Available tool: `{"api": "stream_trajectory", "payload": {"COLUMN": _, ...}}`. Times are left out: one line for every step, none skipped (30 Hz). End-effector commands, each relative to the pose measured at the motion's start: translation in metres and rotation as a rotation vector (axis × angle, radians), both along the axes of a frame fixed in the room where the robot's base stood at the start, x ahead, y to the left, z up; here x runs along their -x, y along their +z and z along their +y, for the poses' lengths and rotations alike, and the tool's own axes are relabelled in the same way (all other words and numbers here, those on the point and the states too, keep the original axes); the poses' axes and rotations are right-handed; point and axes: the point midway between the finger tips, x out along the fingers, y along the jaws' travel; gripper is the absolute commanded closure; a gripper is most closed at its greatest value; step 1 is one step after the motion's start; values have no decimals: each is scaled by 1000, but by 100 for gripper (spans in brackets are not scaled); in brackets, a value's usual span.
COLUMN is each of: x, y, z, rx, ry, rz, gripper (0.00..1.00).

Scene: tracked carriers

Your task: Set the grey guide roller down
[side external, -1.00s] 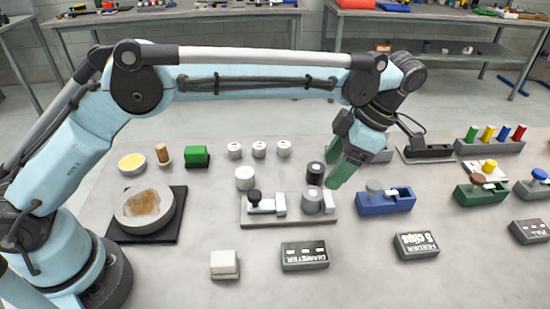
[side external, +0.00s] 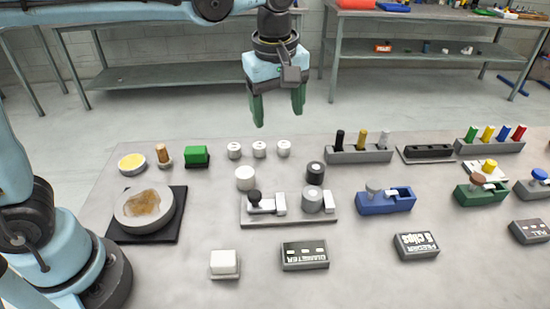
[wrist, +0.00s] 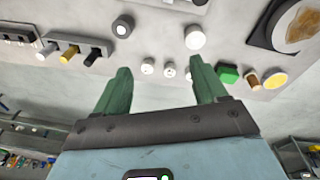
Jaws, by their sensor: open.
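A grey roller (side external: 312,202) stands upright at the right end of a flat grey fixture plate (side external: 290,223), which also bears a black-knobbed clamp (side external: 256,202). A dark roller with a pale top (side external: 315,175) stands just behind the plate; it also shows in the wrist view (wrist: 122,27). My gripper (side external: 279,108) is open and empty, with green fingers pointing down. It hangs well above the far edge of the table, behind and left of both rollers. In the wrist view the gap between the fingers (wrist: 160,68) holds nothing.
A white cylinder (side external: 245,178) stands left of the dark roller, with several small white cylinders (side external: 259,149) behind it. A blue holder (side external: 386,202) and a rack of pegs (side external: 360,153) lie to the right. A round dish (side external: 145,230) sits at left.

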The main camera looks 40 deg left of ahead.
Motion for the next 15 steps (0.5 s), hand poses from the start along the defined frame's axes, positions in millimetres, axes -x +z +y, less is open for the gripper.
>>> {"api": "stream_trajectory", "payload": {"x": 10, "y": 1, "z": 12, "rx": 2, "ry": -76, "rz": -30, "gripper": 29}}
{"api": "stream_trajectory", "payload": {"x": 15, "y": 1, "z": 18, "rx": 1, "ry": -130, "rz": -48, "gripper": 29}}
{"api": "stream_trajectory", "payload": {"x": 22, "y": 0, "z": 26, "rx": -3, "ry": -201, "rz": -75, "gripper": 29}}
{"api": "stream_trajectory", "payload": {"x": 27, "y": -1, "z": 31, "rx": -9, "ry": -254, "rz": -96, "gripper": 29}}
{"api": "stream_trajectory", "payload": {"x": 32, "y": -2, "z": 36, "rx": -15, "ry": -307, "rz": -117, "gripper": 29}}
{"api": "stream_trajectory", "payload": {"x": 40, "y": -3, "z": 43, "rx": -27, "ry": -376, "rz": -145, "gripper": 29}}
{"api": "stream_trajectory", "payload": {"x": 45, "y": -5, "z": 48, "rx": -39, "ry": -427, "rz": -167, "gripper": 29}}
{"api": "stream_trajectory", "payload": {"x": 50, "y": -8, "z": 53, "rx": -52, "ry": -479, "rz": -188, "gripper": 29}}
{"api": "stream_trajectory", "payload": {"x": 58, "y": -11, "z": 59, "rx": -73, "ry": -546, "rz": -216, "gripper": 29}}
{"api": "stream_trajectory", "payload": {"x": 63, "y": -14, "z": 63, "rx": -90, "ry": -596, "rz": -236, "gripper": 29}}
{"api": "stream_trajectory", "payload": {"x": 69, "y": -17, "z": 67, "rx": -110, "ry": -647, "rz": -257, "gripper": 29}}
{"api": "stream_trajectory", "payload": {"x": 76, "y": -21, "z": 73, "rx": -137, "ry": -709, "rz": -282, "gripper": 29}}
{"api": "stream_trajectory", "payload": {"x": 80, "y": -25, "z": 76, "rx": -159, "ry": -755, "rz": -302, "gripper": 29}}
{"api": "stream_trajectory", "payload": {"x": 85, "y": -28, "z": 80, "rx": -182, "ry": -797, "rz": -318, "gripper": 29}}
{"api": "stream_trajectory", "payload": {"x": 90, "y": -33, "z": 83, "rx": -213, "ry": -852, "rz": -337, "gripper": 29}}
